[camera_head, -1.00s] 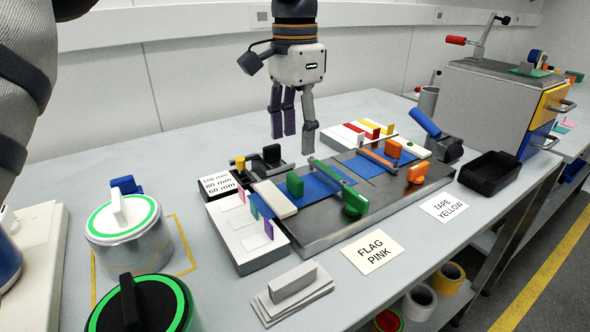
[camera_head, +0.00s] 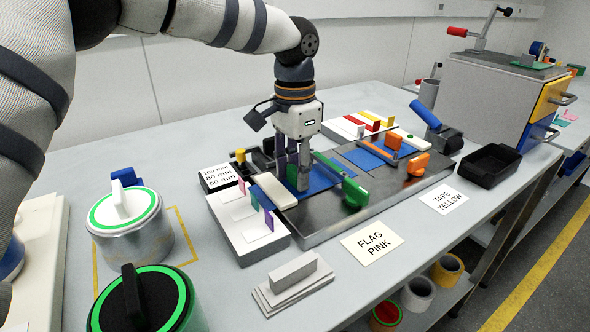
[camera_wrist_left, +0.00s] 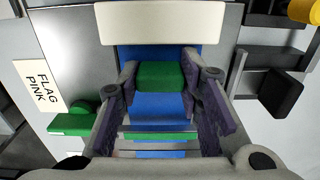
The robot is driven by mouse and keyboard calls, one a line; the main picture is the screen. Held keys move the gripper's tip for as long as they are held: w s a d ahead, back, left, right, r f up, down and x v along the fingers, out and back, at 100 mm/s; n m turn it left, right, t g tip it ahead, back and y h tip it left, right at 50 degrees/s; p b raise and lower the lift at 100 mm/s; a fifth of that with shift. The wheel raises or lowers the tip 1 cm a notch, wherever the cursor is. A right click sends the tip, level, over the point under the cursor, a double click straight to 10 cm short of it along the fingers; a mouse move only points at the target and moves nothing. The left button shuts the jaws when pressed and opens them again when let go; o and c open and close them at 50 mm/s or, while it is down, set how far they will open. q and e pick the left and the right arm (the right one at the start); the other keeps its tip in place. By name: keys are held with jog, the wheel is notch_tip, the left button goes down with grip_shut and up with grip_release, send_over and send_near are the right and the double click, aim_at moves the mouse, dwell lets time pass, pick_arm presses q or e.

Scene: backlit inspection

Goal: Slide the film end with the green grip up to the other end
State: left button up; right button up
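The blue film end (camera_head: 320,178) lies on the dark metal plate (camera_head: 330,225). Its green grip (camera_wrist_left: 160,77) stands between my left gripper's fingertips; in the head view the fingers mostly hide it. My left gripper (camera_head: 293,180) points down at it, and in the left wrist view (camera_wrist_left: 160,75) its pads appear to press both sides of it. The other blue film end (camera_head: 363,158) lies further right, with an orange grip (camera_head: 393,141). A bar with a green knob (camera_head: 354,194) crosses the first film. A similar bar has an orange knob (camera_head: 418,163). My right gripper is out of view.
A cream block (camera_head: 273,191) lies left of the green grip. A white flag tray (camera_head: 238,238) stands at the front left, a white tray with coloured tabs (camera_head: 345,127) behind. A black bin (camera_head: 488,164) and a blue-handled tool (camera_head: 425,115) stand right. Cards lie in front.

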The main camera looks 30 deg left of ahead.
pick_arm(q)
jog(key=shift+w+d+f, duration=0.1)
jog(key=shift+w+d, duration=0.2)
jog(key=shift+w, duration=0.2)
jog(key=shift+w+d+f, duration=0.1)
jog(key=shift+w+d, duration=0.15)
jog(key=shift+w, duration=0.25)
jog(key=shift+w+d+r, duration=0.1)
jog(key=shift+r, duration=0.05)
jog(key=o, duration=1.2)
jog(key=shift+c, duration=0.2)
notch_tip(320, 180, up, 12)
